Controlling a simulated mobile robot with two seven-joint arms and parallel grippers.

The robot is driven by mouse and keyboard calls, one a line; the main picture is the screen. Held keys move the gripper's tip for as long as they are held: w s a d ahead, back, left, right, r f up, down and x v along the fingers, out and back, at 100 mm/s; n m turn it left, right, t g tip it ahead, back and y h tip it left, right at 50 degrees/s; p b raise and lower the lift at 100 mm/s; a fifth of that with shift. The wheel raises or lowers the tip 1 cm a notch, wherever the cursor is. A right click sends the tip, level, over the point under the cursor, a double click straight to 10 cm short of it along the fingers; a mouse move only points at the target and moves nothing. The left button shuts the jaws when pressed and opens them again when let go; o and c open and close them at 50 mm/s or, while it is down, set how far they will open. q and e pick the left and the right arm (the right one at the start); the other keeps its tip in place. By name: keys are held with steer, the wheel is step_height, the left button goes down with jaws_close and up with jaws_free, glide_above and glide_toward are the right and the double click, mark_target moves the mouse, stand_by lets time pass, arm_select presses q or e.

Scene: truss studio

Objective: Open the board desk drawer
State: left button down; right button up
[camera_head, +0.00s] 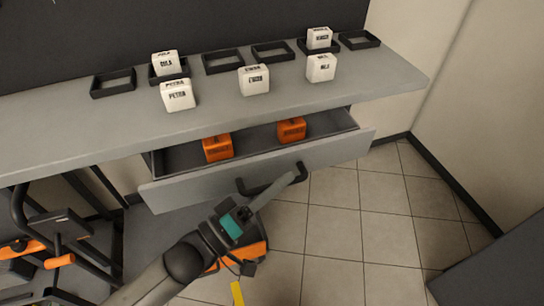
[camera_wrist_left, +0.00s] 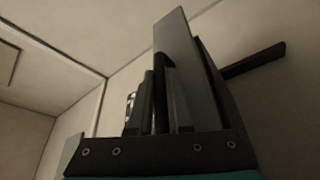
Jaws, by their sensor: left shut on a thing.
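The board desk drawer (camera_head: 258,170) is partly open below the desk top, with its grey front pulled out from the desk. Its dark bar handle (camera_head: 250,189) runs along the front. My left gripper (camera_head: 288,179) reaches up from below and is shut on the handle near its right part; the fingers partly hide it. In the left wrist view the fingers (camera_wrist_left: 172,80) stand close together, and that view is dark. Two orange blocks (camera_head: 218,148) (camera_head: 291,130) sit inside the drawer. My right gripper is not in view.
On the desk top (camera_head: 130,128) stand several white labelled blocks (camera_head: 178,95) and black trays (camera_head: 222,61). A dark frame with orange parts (camera_head: 60,240) stands at lower left.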

arm_select(q)
steer(key=s+d+p, duration=0.3)
steer(key=s, duration=0.6)
steer(key=shift+s, duration=0.3)
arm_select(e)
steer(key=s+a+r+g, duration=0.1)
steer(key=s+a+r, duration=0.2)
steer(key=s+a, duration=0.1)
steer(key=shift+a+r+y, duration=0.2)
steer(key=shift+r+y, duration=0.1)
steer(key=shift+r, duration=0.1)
arm_select(q)
steer(key=shift+f, duration=0.1)
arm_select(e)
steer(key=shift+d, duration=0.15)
arm_select(q)
steer(key=c, duration=1.1)
jaws_free()
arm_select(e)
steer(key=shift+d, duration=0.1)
arm_select(q)
steer(key=v, duration=1.5)
steer(key=shift+a, duration=0.15)
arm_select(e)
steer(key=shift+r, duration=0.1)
